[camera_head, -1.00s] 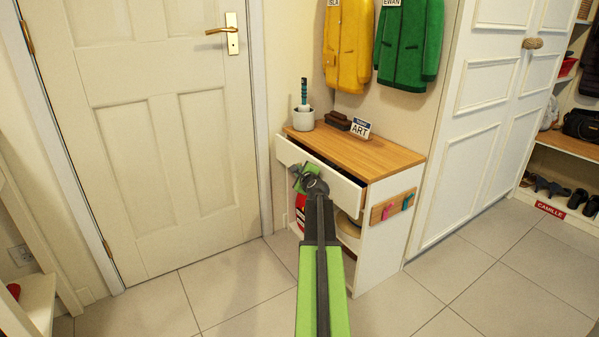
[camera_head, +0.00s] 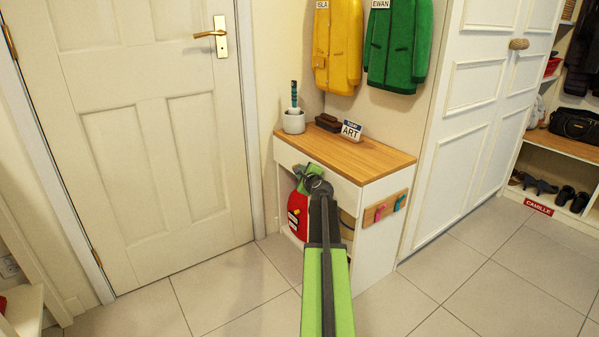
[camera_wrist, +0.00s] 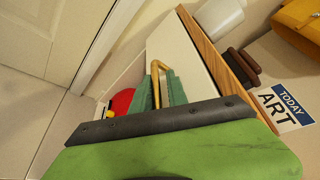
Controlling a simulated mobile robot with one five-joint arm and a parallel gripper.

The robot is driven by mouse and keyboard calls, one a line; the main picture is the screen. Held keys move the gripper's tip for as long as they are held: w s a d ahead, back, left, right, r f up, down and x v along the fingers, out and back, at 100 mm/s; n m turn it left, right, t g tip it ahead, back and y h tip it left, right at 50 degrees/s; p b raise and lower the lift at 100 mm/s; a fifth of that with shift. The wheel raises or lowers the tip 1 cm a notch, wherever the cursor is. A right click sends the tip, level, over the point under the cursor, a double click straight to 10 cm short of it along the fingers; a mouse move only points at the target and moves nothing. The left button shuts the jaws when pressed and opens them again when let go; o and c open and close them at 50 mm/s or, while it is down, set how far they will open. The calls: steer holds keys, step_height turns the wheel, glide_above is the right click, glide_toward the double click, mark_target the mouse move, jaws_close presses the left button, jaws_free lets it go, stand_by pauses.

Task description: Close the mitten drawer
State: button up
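The mitten drawer is the white front (camera_head: 292,157) under the wooden top of the small white cabinet. In the head view it sits flush with the cabinet, with no open gap showing. Its brass handle (camera_wrist: 156,84) shows in the wrist view, with the green fingertips of my gripper (camera_wrist: 160,90) around it. In the head view my gripper (camera_head: 304,176) is right at the drawer front. My own wrist hides part of the front, and I cannot tell whether the fingers are clamped on the handle.
On the wooden top (camera_head: 370,156) stand a grey-white cup (camera_head: 293,123) with a brush, a dark brown brush (camera_head: 328,122) and an ART sign (camera_head: 351,131). A red item (camera_head: 297,215) stands below the drawer. A white door (camera_head: 130,130) is at the left; tiled floor (camera_head: 440,270) is clear at the right.

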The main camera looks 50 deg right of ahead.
steer(key=p+v, duration=0.3)
steer(key=v, duration=1.3)
steer(key=shift+a, duration=0.15)
steer(key=shift+s, duration=0.15)
